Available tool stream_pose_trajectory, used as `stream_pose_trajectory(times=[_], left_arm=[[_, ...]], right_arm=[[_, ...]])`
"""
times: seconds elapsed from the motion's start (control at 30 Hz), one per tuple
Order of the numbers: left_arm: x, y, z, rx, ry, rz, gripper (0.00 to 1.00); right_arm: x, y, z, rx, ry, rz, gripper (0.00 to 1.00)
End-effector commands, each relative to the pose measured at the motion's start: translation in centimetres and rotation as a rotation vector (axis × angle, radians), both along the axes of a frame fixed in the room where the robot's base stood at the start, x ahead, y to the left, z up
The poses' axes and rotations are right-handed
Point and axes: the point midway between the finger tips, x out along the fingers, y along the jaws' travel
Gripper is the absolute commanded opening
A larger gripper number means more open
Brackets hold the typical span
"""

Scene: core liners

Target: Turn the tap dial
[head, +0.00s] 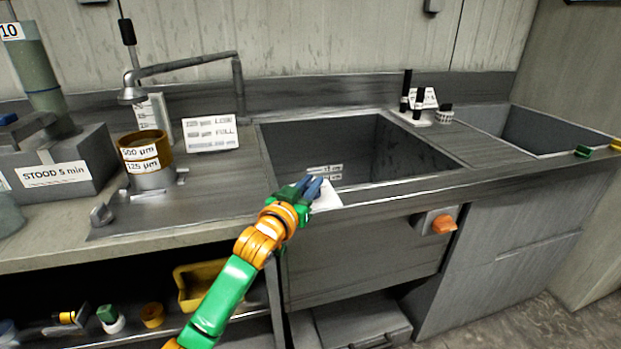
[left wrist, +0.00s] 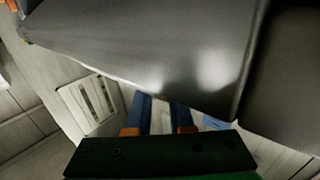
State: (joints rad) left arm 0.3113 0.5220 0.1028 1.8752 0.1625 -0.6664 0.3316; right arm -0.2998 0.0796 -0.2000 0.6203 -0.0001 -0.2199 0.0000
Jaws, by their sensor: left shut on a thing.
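An orange dial (head: 443,224) sits on a pale plate on the front panel below the sink basin, right of centre in the head view. My left gripper (head: 313,187) is over the front rim of the basin, well to the left of the dial and apart from it. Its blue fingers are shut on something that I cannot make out. A white card-like piece (head: 327,198) shows right beside the fingertips; I cannot tell whether it is held. In the left wrist view the fingers (left wrist: 161,116) point toward a smooth grey surface. My right gripper is not in view.
A curved metal tap (head: 190,62) stands behind the counter. An orange sieve stack (head: 145,155) and a grey "STOOD 5 min" block (head: 65,165) stand at the left. Dark bottles (head: 420,105) stand behind the basin (head: 345,135). A yellow bin (head: 203,285) sits on the lower shelf.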

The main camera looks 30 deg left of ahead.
Motion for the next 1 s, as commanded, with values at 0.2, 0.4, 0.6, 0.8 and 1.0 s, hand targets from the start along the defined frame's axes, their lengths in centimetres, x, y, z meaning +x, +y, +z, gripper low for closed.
stream_pose_trajectory(times=[0.2, 0.4, 0.6, 0.8, 1.0], left_arm=[[0.1, -0.3, 0.0, -0.012, -0.001, 0.187, 0.0], [0.2, -0.4, -0.5, -0.011, -0.002, 0.359, 0.0], [0.2, -0.4, -0.6, -0.006, -0.003, 0.504, 0.0], [0.2, -0.4, -0.4, -0.002, -0.003, 0.608, 0.0], [0.2, -0.4, -0.2, -0.001, -0.003, 0.669, 0.0]], right_arm=[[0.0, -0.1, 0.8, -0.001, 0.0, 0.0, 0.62], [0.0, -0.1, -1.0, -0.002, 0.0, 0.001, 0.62], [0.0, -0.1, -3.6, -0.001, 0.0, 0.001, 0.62], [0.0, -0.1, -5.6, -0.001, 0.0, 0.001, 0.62], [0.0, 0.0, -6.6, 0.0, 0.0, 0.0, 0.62]])
